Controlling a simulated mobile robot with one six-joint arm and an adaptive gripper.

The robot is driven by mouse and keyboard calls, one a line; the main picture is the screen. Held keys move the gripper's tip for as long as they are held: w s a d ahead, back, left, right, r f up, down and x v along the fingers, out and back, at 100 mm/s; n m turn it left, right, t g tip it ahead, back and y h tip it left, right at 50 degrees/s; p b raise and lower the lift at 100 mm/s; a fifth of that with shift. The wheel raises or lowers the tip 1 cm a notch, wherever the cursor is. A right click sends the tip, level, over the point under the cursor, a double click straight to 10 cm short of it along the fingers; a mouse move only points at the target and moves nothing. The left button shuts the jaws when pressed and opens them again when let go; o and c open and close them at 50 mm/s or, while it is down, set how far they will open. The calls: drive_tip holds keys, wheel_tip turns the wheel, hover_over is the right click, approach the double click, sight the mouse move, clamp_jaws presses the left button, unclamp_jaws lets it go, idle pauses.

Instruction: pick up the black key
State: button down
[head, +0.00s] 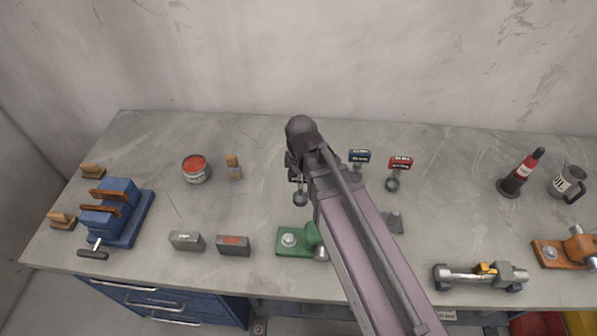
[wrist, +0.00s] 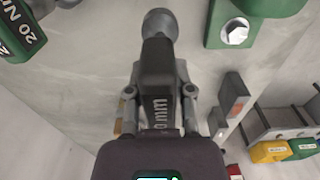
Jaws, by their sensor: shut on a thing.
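The black key (wrist: 158,62) is in the middle of the wrist view, with a rounded dark end pointing up the picture and pale lettering on its body. My gripper (wrist: 157,100) is shut on it, one finger at each side. In the head view my arm hides most of my gripper (head: 291,165), and I cannot make out the black key there. I cannot tell how high the key is above the bench.
A green key marked 20 Nm (wrist: 20,30) is at upper left. A green fixture (head: 292,242), grey blocks (head: 186,240) and a blue vise (head: 120,212) stand on the bench (head: 150,145).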

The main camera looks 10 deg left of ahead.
drive_tip(key=shift+s+r, duration=0.1)
idle(0.7)
wheel_tip(320, 180, up, 7)
drive_tip(key=p, duration=0.6)
drive_tip(key=shift+f+p, duration=0.2)
drive_tip(key=shift+p, duration=0.2)
drive_tip(key=shift+f+b, duration=1.25)
drive_tip(key=shift+a, duration=0.1)
